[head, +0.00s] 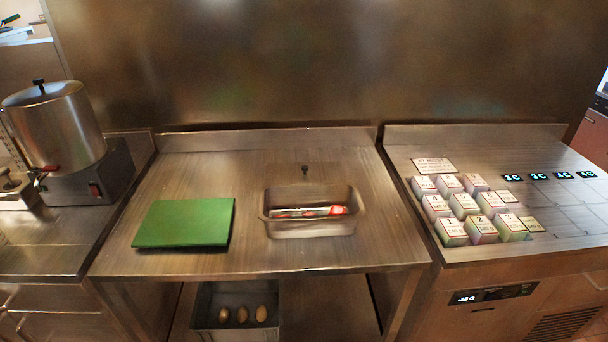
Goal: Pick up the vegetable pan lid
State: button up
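A rectangular steel pan (310,229) stands right of centre on the middle steel table. It is uncovered, and a packet with red and white markings (338,210) shows inside it. Just behind the pan is a small dark knob (305,170), which seems to belong to a flat steel lid. The lid's outline blends into the steel around it, and I cannot tell whether it touches the pan's back rim. My gripper is not in view.
A green cutting board (185,223) lies left of the pan. A lidded steel pot (56,128) stands at far left. Several labelled boxes (463,204) stand on the right counter (560,220). A bin (205,312) with eggs or potatoes is under the table. The table's front strip (270,262) is clear.

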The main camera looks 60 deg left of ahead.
aim_at(317, 172)
jog(key=u, duration=0.1)
jog(key=k, duration=1.15)
jog(key=u, duration=1.75)
jog(key=i, duration=1)
jog(key=u, duration=0.05)
